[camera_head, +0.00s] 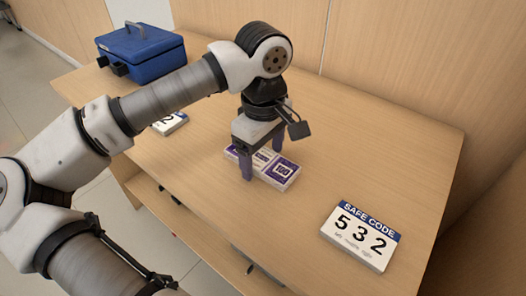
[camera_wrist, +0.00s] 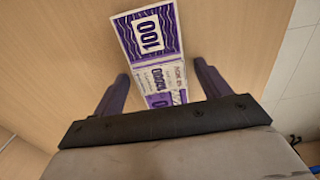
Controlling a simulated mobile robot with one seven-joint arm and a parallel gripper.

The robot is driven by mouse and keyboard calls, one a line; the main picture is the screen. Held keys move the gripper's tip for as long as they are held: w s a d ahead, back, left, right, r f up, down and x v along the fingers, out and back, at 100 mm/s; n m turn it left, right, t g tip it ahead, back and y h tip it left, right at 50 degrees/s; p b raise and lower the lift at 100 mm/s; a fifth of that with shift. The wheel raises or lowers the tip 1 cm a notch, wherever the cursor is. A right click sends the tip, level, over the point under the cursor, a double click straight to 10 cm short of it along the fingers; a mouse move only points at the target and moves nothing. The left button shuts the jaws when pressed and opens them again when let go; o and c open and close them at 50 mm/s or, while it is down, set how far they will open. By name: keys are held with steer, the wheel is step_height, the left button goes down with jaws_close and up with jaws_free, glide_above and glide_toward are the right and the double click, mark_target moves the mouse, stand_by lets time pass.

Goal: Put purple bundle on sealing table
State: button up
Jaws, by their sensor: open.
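The purple bundle (camera_head: 284,172), a flat white and purple stack marked 100, lies on the wooden table top (camera_head: 335,150). My gripper (camera_head: 262,163) points down over it, its two purple fingers apart on either side of the bundle's middle. In the wrist view the bundle (camera_wrist: 150,33) runs lengthwise between the open fingers (camera_wrist: 161,75) and on past them. Its near end is hidden behind the gripper's body. I cannot tell from the pictures whether this table is the sealing table.
A blue cash box (camera_head: 143,55) with a handle stands at the back left. A "SAFE CODE 532" block (camera_head: 360,236) lies at the front right. Another number block (camera_head: 172,124) is partly hidden by my arm.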

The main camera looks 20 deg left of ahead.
mark_target(263, 159)
step_height(263, 159, up, 12)
steer(key=p, duration=0.1)
steer(key=shift+r+p, duration=0.2)
steer(key=shift+p, duration=0.1)
stand_by(0.3)
